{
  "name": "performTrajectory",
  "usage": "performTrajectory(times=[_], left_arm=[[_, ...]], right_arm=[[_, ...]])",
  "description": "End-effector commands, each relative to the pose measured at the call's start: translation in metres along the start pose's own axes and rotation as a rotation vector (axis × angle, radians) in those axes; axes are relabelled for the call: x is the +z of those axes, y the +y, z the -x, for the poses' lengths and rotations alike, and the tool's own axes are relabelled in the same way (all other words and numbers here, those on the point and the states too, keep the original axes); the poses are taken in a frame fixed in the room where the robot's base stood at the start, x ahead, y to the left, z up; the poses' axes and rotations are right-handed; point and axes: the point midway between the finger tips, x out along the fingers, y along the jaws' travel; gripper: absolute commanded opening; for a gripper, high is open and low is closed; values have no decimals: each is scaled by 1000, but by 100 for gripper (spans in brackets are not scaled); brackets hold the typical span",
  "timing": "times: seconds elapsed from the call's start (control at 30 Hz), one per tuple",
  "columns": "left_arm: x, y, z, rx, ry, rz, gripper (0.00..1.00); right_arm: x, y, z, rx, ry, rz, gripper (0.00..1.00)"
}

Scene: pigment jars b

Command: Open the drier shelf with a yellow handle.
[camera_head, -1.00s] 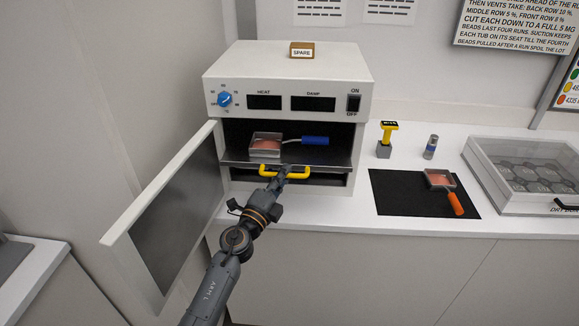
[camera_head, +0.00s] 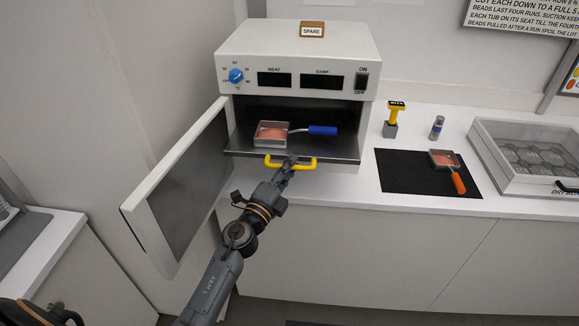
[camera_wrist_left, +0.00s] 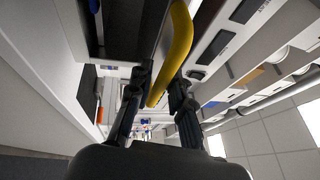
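The drier (camera_head: 300,42) is a white box with its door (camera_head: 180,190) swung open to the left. Its dark metal shelf (camera_head: 240,145) sticks out a little past the drier's front. The yellow handle (camera_head: 270,162) is on the shelf's front edge. My left gripper (camera_head: 291,166) is at the middle of this handle. In the left wrist view, the yellow handle (camera_wrist_left: 178,55) runs between the two fingers of my left gripper (camera_wrist_left: 160,92), which look closed on it. My right gripper is not in view.
A square metal tray (camera_head: 258,138) with pink contents and a blue handle (camera_head: 323,130) sits on the shelf. To the right are a yellow-topped stamp (camera_head: 395,115), a small jar (camera_head: 437,128), a black mat (camera_head: 400,180) with an orange-handled tray (camera_head: 444,159), and a clear-lidded box (camera_head: 535,165).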

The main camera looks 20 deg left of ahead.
Motion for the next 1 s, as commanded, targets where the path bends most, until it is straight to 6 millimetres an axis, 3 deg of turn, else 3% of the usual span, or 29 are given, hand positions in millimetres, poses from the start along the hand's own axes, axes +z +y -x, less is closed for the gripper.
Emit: performTrajectory(times=[0.33,0.47,0.8,1.0], left_arm=[[0,-1,0,-1,0,0,36],[0,0,10,0,-1,2,36],[0,1,79,2,-2,3,36],[0,1,110,2,-1,1,36]], right_arm=[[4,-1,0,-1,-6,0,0],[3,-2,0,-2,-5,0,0],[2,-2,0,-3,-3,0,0],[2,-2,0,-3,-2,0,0]])
